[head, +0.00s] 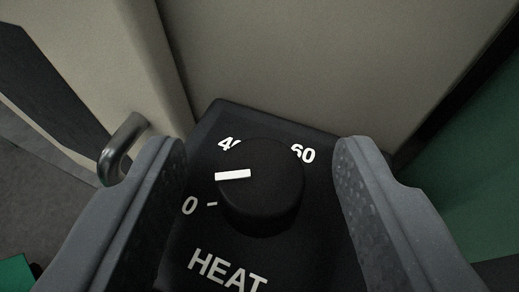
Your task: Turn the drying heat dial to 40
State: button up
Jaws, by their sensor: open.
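The heat dial (265,190) is a round black knob on a black panel (185,268) marked HEAT. Its white pointer (233,175) points left, between the 0 mark (190,206) and the 40 mark (228,144), which the knob partly hides. The 60 mark (303,154) is at the knob's upper right. My gripper (258,165) is open, with one finger on each side of the dial. Gaps show between the fingers and the knob, so neither appears to touch it.
A beige housing (310,60) rises behind the panel. A dark curved handle (122,145) stands out at the left, close to my left finger. A green surface (455,170) is at the right. Grey floor (45,190) shows at the lower left.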

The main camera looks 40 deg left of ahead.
jog(key=c, duration=1)
jog(key=shift+m+h, duration=0.3)
jog(key=shift+s+a+r+m+t+h+p, duration=0.1)
jog(key=shift+m+t+h+p, duration=0.1)
jog(key=shift+m+t+h, duration=0.25)
jog(key=shift+a+m+t+h+p, duration=0.1)
jog(key=shift+m+t+h+p, duration=0.1)
jog(key=shift+m+t+h, duration=0.2)
jog(key=m+h, duration=0.1)
jog(key=m+t+h, duration=0.1)
jog(key=m+h, duration=0.2)
jog(key=h, duration=0.1)
jog(key=shift+s+a+m+t+p, duration=0.15)
jog(key=shift+a+m+t+p, duration=0.1)
jog(key=shift+a+t+p, duration=0.1)
jog(key=m+h, duration=0.1)
jog(key=m+h+p, duration=0.1)
jog(key=h, duration=0.1)
jog(key=m+h, duration=0.1)
jog(key=m, duration=0.1)
jog(key=shift+a+h+p, duration=0.25)
jog(key=shift+h+p, duration=0.05)
jog(key=shift+h, duration=0.05)
jog(key=shift+w+m+g+h+p, duration=0.2)
jog(key=shift+m+g+h+p, duration=0.2)
jog(key=shift+m+h, duration=1.05)
jog(key=shift+h, duration=0.25)
